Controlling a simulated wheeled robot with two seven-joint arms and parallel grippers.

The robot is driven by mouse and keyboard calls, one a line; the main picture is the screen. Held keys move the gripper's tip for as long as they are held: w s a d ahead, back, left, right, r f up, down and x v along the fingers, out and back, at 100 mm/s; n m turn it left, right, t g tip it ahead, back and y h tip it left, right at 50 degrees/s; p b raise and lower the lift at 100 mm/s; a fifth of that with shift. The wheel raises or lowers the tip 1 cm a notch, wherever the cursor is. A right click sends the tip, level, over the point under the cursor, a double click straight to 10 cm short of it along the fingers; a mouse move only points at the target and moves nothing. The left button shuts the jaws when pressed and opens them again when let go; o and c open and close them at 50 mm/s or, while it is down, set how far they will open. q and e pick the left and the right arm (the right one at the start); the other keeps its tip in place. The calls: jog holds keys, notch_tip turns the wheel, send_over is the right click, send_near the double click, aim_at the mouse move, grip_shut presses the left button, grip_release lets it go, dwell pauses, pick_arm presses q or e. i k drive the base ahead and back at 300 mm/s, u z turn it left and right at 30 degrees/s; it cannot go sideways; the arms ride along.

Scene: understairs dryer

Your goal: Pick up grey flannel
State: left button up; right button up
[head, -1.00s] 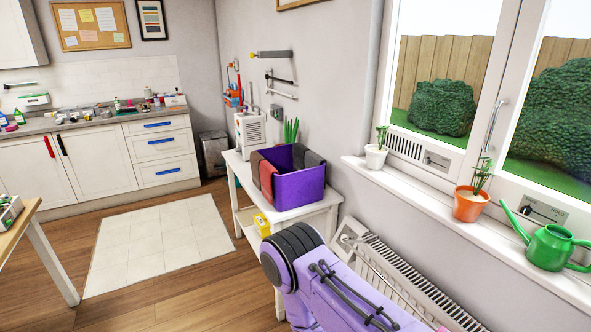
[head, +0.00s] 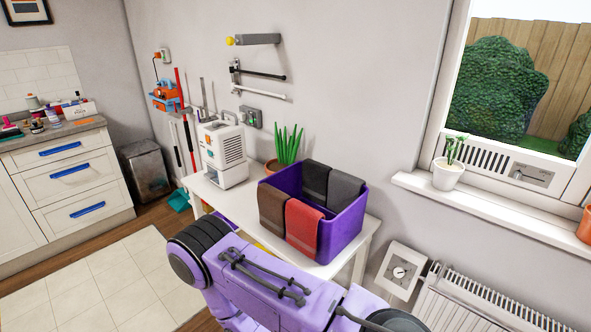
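A purple box (head: 345,230) stands on a white side table (head: 228,201) against the wall. Several cloths hang over its rim. A grey flannel (head: 345,189) hangs at the back right, next to a darker, nearly black cloth (head: 315,180). A brown cloth (head: 272,214) and a red cloth (head: 302,228) hang over the front side. The lower part of the grey flannel is hidden inside the box. A purple arm of mine crosses the bottom of the view, in front of the table. Neither of my grippers shows.
A potted plant (head: 287,146) and a white appliance (head: 223,153) stand on the table left of the box. A radiator (head: 480,305) is on the wall at right, below a windowsill with a white pot (head: 447,174). Pale floor tiles (head: 110,285) at left are clear.

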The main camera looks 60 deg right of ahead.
aim_at(344, 190)
jog(key=i, duration=1.25)
jog(key=z, duration=2)
